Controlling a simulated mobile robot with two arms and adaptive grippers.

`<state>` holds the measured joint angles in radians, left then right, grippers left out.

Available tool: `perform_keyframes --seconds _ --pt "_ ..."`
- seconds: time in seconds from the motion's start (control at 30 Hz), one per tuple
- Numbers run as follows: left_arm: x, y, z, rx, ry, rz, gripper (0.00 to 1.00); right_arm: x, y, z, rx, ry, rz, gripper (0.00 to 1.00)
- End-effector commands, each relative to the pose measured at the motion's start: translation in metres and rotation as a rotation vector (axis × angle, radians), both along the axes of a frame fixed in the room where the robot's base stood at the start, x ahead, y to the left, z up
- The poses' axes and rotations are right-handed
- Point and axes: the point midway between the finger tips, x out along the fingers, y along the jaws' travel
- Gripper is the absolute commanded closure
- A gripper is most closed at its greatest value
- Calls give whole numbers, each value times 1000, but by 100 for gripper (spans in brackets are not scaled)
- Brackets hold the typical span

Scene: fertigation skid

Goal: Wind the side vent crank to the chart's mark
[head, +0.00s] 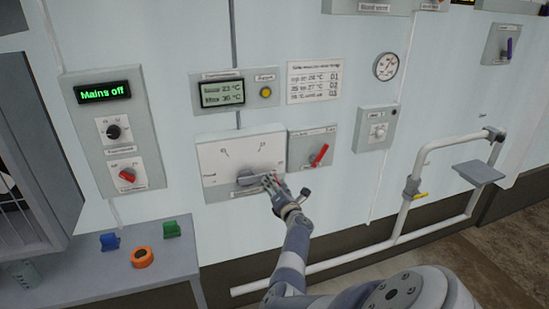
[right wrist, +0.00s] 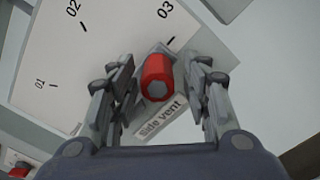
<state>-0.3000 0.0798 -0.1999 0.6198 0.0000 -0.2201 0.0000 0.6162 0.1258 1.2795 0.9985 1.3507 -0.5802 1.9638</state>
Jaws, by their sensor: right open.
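The side vent panel (head: 216,160) has a white dial face with marks; in the right wrist view the dial (right wrist: 95,45) reads 01, 02 and 03. Its grey crank (head: 249,178) points to the right in the head view. The crank's red knob (right wrist: 157,78) sits close to the 03 tick. My right gripper (head: 277,183) is open, its fingers on either side of the knob (right wrist: 160,95) with gaps visible. The chart (head: 314,82) above right lists temperature ranges against 01, 02 and 03. A green display (head: 222,92) appears to read 23 °C and Max 30 °C. My left gripper is out of view.
A panel with a red switch (head: 319,155) stands close to the right of the dial. A "Mains off" panel (head: 113,130) is at left, above a grey bench (head: 105,270) holding blue, green and orange items. A white pipe rail (head: 400,215) runs at right.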

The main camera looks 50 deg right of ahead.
Motion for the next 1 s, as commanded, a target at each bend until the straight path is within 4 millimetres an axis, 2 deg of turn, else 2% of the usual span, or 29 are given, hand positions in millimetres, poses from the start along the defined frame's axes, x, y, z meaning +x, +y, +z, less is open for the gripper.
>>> perform_keyframes --seconds 0.17,0.37,0.8,1.0 --pt "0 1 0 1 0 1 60 -2 2 -1 0 2 1 56" --pt "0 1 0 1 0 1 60 -16 11 -2 -1 3 1 56" --pt "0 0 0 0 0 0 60 -75 46 -2 0 2 1 56" --pt "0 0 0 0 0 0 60 -95 58 -1 1 1 0 56"
